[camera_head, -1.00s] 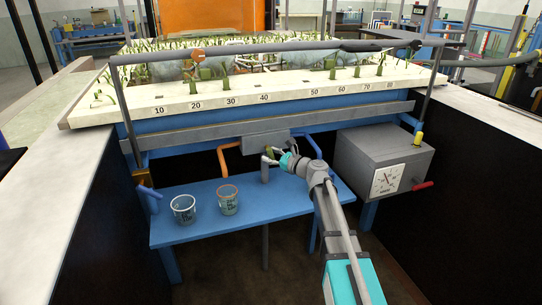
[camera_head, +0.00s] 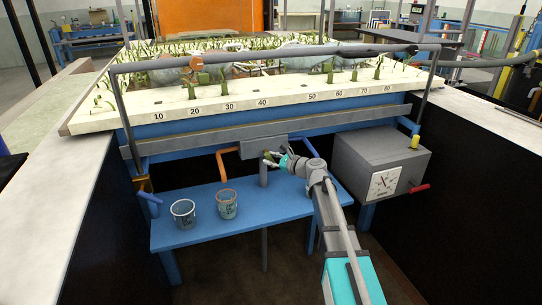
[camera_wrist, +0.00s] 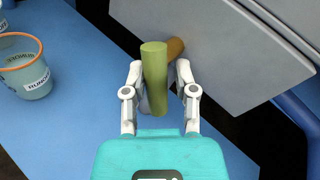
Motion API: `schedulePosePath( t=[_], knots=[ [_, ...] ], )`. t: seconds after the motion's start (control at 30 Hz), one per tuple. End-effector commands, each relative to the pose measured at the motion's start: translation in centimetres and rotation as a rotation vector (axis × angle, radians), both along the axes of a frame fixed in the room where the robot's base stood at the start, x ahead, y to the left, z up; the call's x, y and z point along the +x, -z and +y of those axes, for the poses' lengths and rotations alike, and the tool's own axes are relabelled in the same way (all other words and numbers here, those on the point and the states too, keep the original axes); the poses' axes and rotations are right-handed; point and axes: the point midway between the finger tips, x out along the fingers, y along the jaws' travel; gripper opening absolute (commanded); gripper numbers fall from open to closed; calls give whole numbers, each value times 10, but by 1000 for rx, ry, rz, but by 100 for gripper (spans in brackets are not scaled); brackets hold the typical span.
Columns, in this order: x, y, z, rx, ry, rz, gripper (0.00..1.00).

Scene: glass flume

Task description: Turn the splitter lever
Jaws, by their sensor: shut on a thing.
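The splitter lever has a green cylindrical handle (camera_wrist: 155,75), seen large between the fingers in the wrist view. A brown stub (camera_wrist: 175,47) shows behind it, beside the grey splitter box (camera_wrist: 210,40). In the head view the box (camera_head: 262,143) hangs under the front of the flume, and the handle is small and partly covered. My gripper (camera_wrist: 157,85) is shut on the handle, one finger on each side; it also shows in the head view (camera_head: 272,159), just below the box. The far end of the lever is partly hidden by the handle.
An orange pipe (camera_head: 221,160) and a blue pipe (camera_head: 311,147) flank the box, with a grey pipe (camera_head: 264,173) below. Clear cup (camera_head: 183,213) and orange-rimmed cup (camera_head: 227,204) stand on the blue table (camera_head: 190,239). A grey dial box (camera_head: 380,155) is right of my arm.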

Motion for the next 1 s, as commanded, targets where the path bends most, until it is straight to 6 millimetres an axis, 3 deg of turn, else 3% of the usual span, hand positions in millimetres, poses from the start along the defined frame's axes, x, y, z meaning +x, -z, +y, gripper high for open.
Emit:
schedulePosePath(
  t=[0.2, 0.53, 0.57, 0.67, 0.7, 1.0],
  knots=[
    [-2, -4, 6, -109, -19, -31, 0],
    [-2, -1, 6, -122, -19, -35, 0],
    [-3, -1, 6, -122, -19, -35, 40],
    [-2, -1, 6, -120, -19, -35, 59],
    [-2, -1, 5, -120, -18, -35, 62],
    [-1, -1, 2, -121, -11, -35, 62]
  ],
)
